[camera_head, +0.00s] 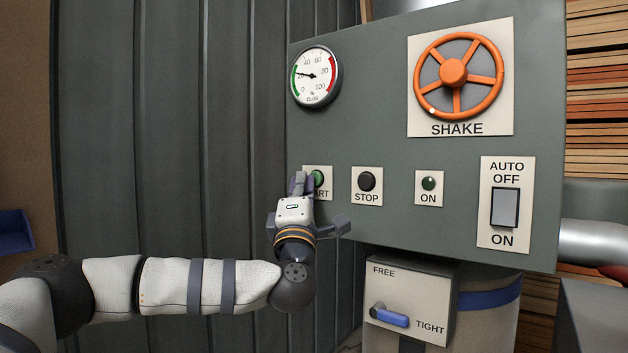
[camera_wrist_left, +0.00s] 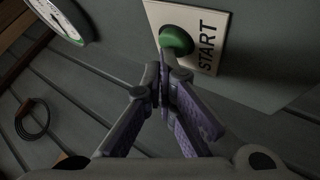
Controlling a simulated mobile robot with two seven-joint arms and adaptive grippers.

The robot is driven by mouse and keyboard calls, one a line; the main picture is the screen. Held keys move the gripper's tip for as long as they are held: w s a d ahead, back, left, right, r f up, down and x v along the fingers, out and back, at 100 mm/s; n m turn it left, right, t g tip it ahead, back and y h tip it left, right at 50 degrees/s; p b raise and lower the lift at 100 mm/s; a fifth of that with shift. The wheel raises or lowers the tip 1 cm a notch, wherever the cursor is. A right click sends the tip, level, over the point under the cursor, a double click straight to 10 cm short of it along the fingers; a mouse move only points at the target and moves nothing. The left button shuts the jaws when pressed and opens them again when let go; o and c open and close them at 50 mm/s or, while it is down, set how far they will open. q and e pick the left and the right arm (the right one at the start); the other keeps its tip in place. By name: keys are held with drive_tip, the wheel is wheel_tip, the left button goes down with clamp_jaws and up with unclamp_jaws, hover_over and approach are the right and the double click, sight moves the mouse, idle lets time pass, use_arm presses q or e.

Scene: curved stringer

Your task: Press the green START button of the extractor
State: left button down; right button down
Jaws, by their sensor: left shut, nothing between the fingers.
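The green START button (camera_head: 319,178) sits on a pale label plate on the grey panel (camera_head: 388,130). My left gripper (camera_head: 302,180) is shut and empty in front of it, covering the plate's left part in the head view. In the left wrist view the green button (camera_wrist_left: 176,40) shows as a dome beside the word START. The closed fingertips (camera_wrist_left: 162,68) are at its lower left edge there and overlap it slightly. I cannot tell whether they touch it. My right gripper is not in view.
Right of START are a black STOP button (camera_head: 367,182) and a green ON lamp (camera_head: 428,184). An AUTO/OFF/ON switch (camera_head: 504,207), an orange SHAKE wheel (camera_head: 456,74) and a gauge (camera_head: 315,77) are also on the panel. A FREE/TIGHT box with a blue lever (camera_head: 391,317) is below.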

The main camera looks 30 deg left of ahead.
use_arm(q)
drive_tip(key=shift+w, duration=0.25)
drive_tip(key=shift+s, duration=0.15)
idle(0.3)
drive_tip(key=shift+s, duration=0.7)
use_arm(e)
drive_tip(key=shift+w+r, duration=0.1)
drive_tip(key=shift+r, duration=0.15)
use_arm(q)
drive_tip(key=s+p, duration=0.2)
drive_tip(key=s, duration=0.3)
drive_tip(key=shift+a, duration=0.2)
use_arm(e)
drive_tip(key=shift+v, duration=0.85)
